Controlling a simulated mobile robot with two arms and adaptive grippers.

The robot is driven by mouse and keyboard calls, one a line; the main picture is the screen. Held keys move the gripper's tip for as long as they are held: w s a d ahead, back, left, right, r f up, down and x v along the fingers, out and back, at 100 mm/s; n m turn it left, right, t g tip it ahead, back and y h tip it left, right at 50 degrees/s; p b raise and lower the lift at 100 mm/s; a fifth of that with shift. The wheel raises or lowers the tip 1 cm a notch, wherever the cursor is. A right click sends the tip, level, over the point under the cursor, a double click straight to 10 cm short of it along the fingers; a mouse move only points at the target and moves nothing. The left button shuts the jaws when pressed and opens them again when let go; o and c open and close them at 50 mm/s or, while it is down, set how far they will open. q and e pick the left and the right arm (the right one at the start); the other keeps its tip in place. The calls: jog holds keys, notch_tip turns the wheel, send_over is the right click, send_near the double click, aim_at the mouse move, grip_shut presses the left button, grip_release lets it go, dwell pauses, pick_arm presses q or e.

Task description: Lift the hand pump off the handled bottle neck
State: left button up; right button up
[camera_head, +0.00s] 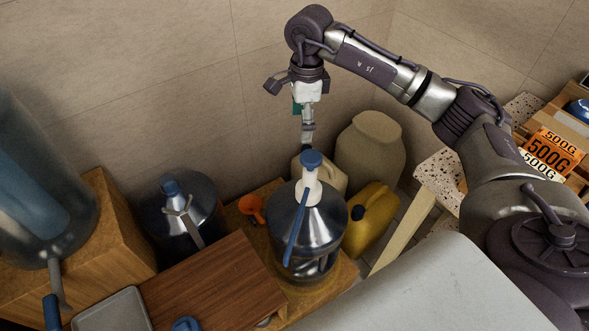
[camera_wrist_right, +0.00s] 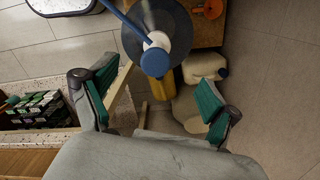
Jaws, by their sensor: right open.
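The hand pump (camera_head: 312,178) is white with a blue top and a long blue spout slanting down its side. It sits upright on the neck of the clear, dark-looking handled bottle (camera_head: 318,222). My right gripper (camera_head: 308,143) points down just above and behind the pump's blue top in the head view. In the right wrist view my gripper (camera_wrist_right: 158,92) is open and empty. There the pump's blue top (camera_wrist_right: 155,62) shows beyond and between the green-padded fingers, towards the upper edge, with the bottle (camera_wrist_right: 178,22) below it. My left gripper is not in view.
A yellow jug (camera_head: 370,218), a cream jug (camera_head: 328,175) and a large beige container (camera_head: 370,150) crowd the bottle's right and back. An orange item (camera_head: 252,207) and another capped bottle (camera_head: 205,205) stand left. A wooden board (camera_head: 215,285) is in front.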

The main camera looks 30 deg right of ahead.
aim_at(309, 156)
jog(key=f, duration=0.1)
jog(key=d+f, duration=0.1)
jog(key=s+f, duration=0.1)
jog(key=shift+s+d+h, duration=0.1)
jog(key=shift+d+h, duration=0.15)
jog(key=shift+h, duration=0.05)
jog(key=f, duration=0.4)
jog(key=shift+w+f+p, duration=0.2)
jog(key=shift+w+p, duration=0.15)
jog(key=shift+p, duration=0.05)
jog(key=shift+s+f, duration=0.1)
jog(key=shift+f, duration=0.15)
jog(key=f, duration=0.2)
jog(key=f+p, duration=0.1)
jog(key=shift+s+d+f, duration=0.1)
jog(key=shift+d+f, duration=0.2)
jog(key=shift+f, duration=0.55)
grip_shut()
